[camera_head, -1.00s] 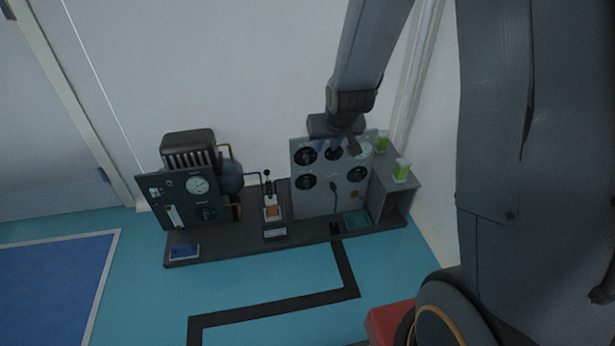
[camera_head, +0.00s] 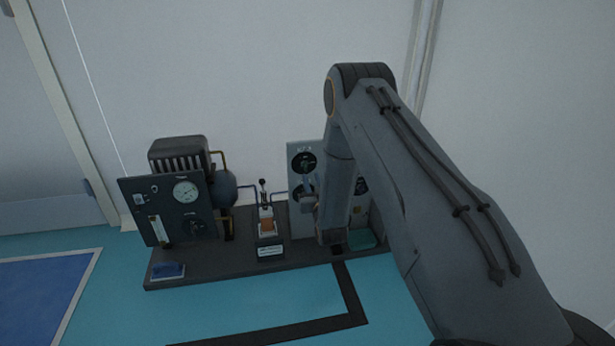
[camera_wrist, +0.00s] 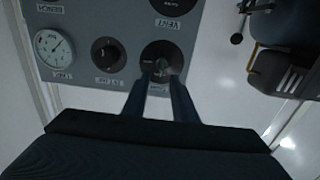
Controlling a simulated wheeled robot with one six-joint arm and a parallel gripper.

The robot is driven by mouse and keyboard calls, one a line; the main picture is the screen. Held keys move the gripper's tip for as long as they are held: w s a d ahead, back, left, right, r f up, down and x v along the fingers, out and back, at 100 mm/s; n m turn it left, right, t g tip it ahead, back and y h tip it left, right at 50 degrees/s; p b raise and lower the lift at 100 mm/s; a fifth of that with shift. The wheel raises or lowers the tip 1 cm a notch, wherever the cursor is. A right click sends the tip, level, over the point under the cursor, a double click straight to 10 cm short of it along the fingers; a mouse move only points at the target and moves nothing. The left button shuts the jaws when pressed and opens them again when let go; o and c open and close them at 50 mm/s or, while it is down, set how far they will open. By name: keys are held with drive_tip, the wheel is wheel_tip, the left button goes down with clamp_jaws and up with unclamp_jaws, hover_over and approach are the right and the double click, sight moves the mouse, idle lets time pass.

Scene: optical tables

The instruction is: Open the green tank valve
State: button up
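A grey upright panel (camera_head: 300,226) carries several round black dials or knobs. In the wrist view, which is upside down, a black round knob (camera_wrist: 163,51) with a small green mark lies straight ahead of my gripper (camera_wrist: 160,74). The two fingers are apart, one on each side of the green part, with their tips at or very near the knob. I cannot tell if they touch it. In the head view my gripper (camera_head: 309,192) is at the panel's front, and my arm hides most of the panel's right side.
A second black knob (camera_wrist: 108,55) and a white gauge (camera_wrist: 54,48) sit beside it on the panel. A dark gauge panel with a compressor-like unit (camera_head: 180,150) stands to the left on the dark bench (camera_head: 215,266). A lever box (camera_head: 267,226) stands between them.

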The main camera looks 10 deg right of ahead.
sight(306, 167)
drive_tip(key=w+b, duration=0.1)
drive_tip(key=w, duration=0.2)
drive_tip(key=w+b, duration=0.1)
drive_tip(key=w, duration=0.3)
drive_tip(key=shift+w+a+r, duration=0.1)
drive_tip(key=shift+w+a, duration=0.1)
drive_tip(key=shift+w, duration=0.05)
drive_tip(key=shift+c, duration=0.4)
clamp_jaws()
